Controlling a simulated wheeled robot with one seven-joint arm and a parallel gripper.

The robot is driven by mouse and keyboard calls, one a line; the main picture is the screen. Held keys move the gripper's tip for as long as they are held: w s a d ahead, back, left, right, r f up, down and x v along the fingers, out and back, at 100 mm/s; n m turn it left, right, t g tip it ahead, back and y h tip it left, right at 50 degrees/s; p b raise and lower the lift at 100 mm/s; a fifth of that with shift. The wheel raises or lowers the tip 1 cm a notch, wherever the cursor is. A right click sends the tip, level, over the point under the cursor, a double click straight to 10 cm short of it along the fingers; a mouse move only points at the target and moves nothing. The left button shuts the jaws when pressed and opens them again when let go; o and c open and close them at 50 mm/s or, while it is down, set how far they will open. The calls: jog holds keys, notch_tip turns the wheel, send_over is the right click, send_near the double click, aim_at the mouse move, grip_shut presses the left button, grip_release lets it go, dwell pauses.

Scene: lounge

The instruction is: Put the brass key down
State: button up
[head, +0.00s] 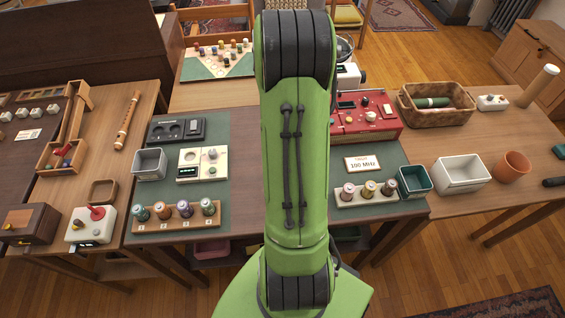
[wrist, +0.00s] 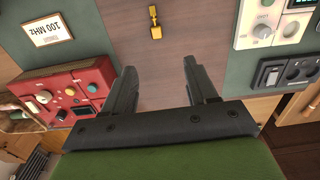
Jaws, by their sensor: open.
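The brass key (wrist: 154,20) lies on the bare brown wood strip of the table (wrist: 160,45), near the top of the wrist view. My gripper (wrist: 160,70) is open, with its two dark fingers apart and nothing between them. The key is beyond the fingertips, roughly in line with the gap and apart from both fingers. In the head view my green arm covers the middle of the table, so the key and my gripper are hidden there.
A red panel box (head: 366,116) and a 100 MHz card (head: 363,163) stand right of my arm. A cream device (head: 203,163) and a rack of spools (head: 176,222) stand left. A white bin (head: 461,174) and wicker basket (head: 437,116) are further right. Wood around the key is clear.

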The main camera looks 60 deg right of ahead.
jog(key=f+b, duration=0.1)
jog(key=f, duration=0.4)
jog(key=f+b, duration=0.2)
jog(key=f, duration=0.4)
jog(key=f+b, duration=0.1)
jog(key=f, duration=0.4)
jog(key=shift+s+d+f+b, duration=0.3)
jog(key=shift+d+f+b, duration=0.05)
jog(key=shift+f+b, duration=0.05)
jog(key=shift+r, duration=0.15)
jog(key=shift+c, duration=0.3)
grip_shut()
jog(key=shift+r, duration=0.1)
notch_tip(320, 180, up, 10)
jog(key=p, duration=0.3)
